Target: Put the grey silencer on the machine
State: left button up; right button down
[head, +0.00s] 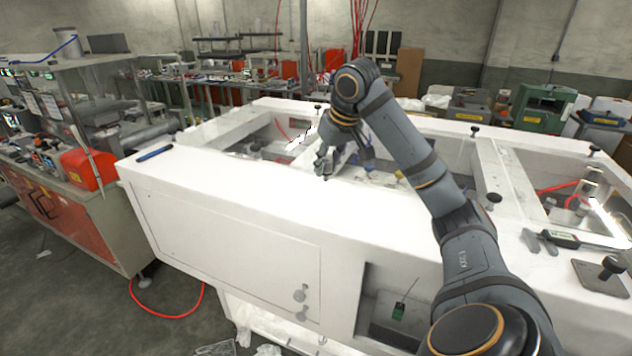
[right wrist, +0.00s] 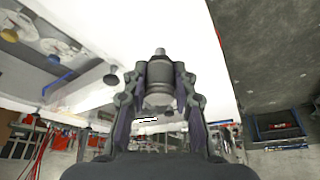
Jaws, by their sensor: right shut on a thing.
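The grey silencer (right wrist: 160,82) is a small grey cylinder with a narrow tip, held between the two fingers of my right gripper (right wrist: 160,98) in the right wrist view. Its tip points away from the wrist. In the head view my right gripper (head: 328,170) is low over the white top of the machine (head: 225,195), near the inner edge of an open bay. There the silencer is largely hidden by the fingers. I cannot tell whether it touches the machine. My left gripper is in neither view.
A blue pen-like tool (head: 155,153) lies on the machine's left corner. Black knobs (head: 494,198) stand on its frame. A caliper-like tool (head: 550,238) and a plate with a black knob (head: 603,270) lie at the right. The top's front left is clear.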

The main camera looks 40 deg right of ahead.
jog(key=w+d+f, duration=0.2)
jog(key=f, duration=0.1)
jog(key=w+d+f, duration=0.1)
jog(key=f, duration=0.1)
jog(key=shift+w, duration=0.3)
jog(key=shift+a, duration=0.1)
jog(key=shift+s, duration=0.15)
jog(key=x, duration=0.3)
jog(key=shift+s+f, duration=0.1)
jog(key=shift+f, duration=0.35)
jog(key=shift+d+f, duration=0.25)
jog(key=shift+f, duration=0.05)
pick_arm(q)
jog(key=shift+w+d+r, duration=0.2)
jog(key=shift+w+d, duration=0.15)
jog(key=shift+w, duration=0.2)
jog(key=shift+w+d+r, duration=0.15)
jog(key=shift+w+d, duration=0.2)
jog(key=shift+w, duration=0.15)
pick_arm(e)
jog(key=shift+s+a, duration=0.1)
